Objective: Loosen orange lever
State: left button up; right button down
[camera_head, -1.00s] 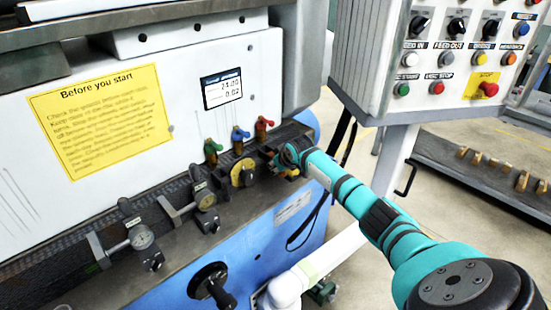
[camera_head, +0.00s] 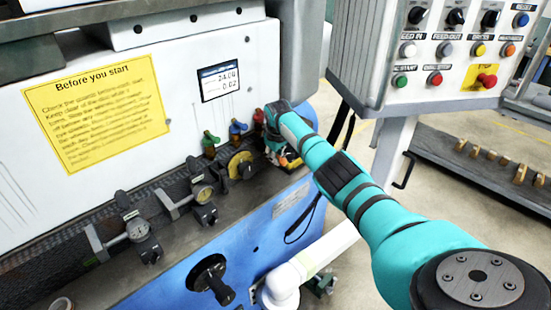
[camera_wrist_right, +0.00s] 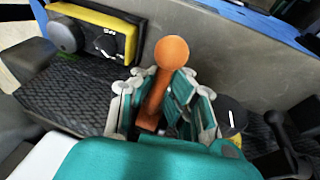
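The orange lever, with a round knob (camera_wrist_right: 171,52) and a straight stalk, stands between the fingers of my right gripper (camera_wrist_right: 163,100) in the right wrist view. The fingers are apart, one on each side of the stalk, and the knob sticks out past them. Whether a finger touches the stalk is hard to tell. In the head view my right gripper (camera_head: 276,152) is at the right end of the machine's ledge, and only a small bit of orange (camera_head: 284,159) shows beside it. My left gripper is not in view.
Green (camera_head: 210,138), blue (camera_head: 238,127) and red (camera_head: 258,116) levers stand just left of my right gripper, near a yellow round dial (camera_head: 241,165). Gauges (camera_head: 138,229) sit further left on the ledge. A button panel (camera_head: 445,55) hangs at the upper right.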

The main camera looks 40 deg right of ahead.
jog(key=shift+s+d, duration=0.1)
jog(key=c, duration=1.3)
grip_release()
jog(key=shift+s+r, duration=0.35)
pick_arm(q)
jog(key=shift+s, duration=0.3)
pick_arm(e)
jog(key=shift+w, duration=0.1)
jog(key=shift+w+f, duration=0.1)
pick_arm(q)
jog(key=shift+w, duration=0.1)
pick_arm(e)
jog(key=v, duration=1.2)
